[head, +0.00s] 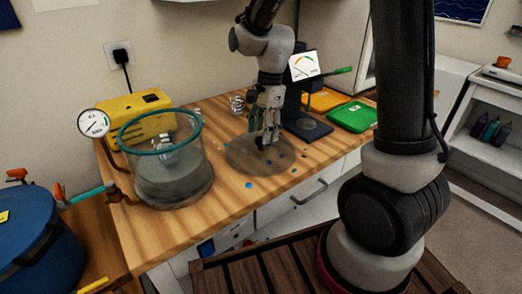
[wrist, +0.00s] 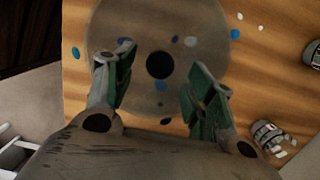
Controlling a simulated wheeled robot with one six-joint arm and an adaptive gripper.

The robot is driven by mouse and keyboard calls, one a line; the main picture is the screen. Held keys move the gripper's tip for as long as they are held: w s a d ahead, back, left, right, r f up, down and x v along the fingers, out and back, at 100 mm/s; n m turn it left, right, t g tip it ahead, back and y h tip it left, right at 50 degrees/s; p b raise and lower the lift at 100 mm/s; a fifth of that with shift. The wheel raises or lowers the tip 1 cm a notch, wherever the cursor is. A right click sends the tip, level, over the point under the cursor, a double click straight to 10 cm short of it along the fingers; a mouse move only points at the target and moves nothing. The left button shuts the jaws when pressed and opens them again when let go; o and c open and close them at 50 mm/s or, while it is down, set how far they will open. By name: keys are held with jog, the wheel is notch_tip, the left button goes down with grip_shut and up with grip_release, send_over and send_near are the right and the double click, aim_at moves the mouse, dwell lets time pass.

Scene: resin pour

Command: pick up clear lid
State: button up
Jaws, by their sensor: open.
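The clear lid (head: 240,158) is a round see-through disc lying flat on the wooden bench. Its dark round knob (wrist: 158,65) shows near the middle of the wrist view, with coloured spots showing through the disc (wrist: 125,18). My gripper (head: 265,132) points down over the lid in the head view and partly hides its middle. In the wrist view my gripper (wrist: 160,76) is open, with green-padded fingers on either side of the knob and gaps on both sides. I cannot tell the exact height of the fingertips above the lid.
A clear chamber (head: 172,182) with a teal rim (head: 160,130) stands left of the lid. Behind it is a yellow pump (head: 140,102) with a gauge (head: 93,123).

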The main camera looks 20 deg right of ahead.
aim_at(261, 139)
jog(key=f, duration=0.3)
jog(key=shift+s+a+f, duration=0.2)
jog(key=shift+a+f, duration=0.15)
jog(key=shift+a, duration=0.05)
jog(key=shift+c, duration=0.3)
grip_shut()
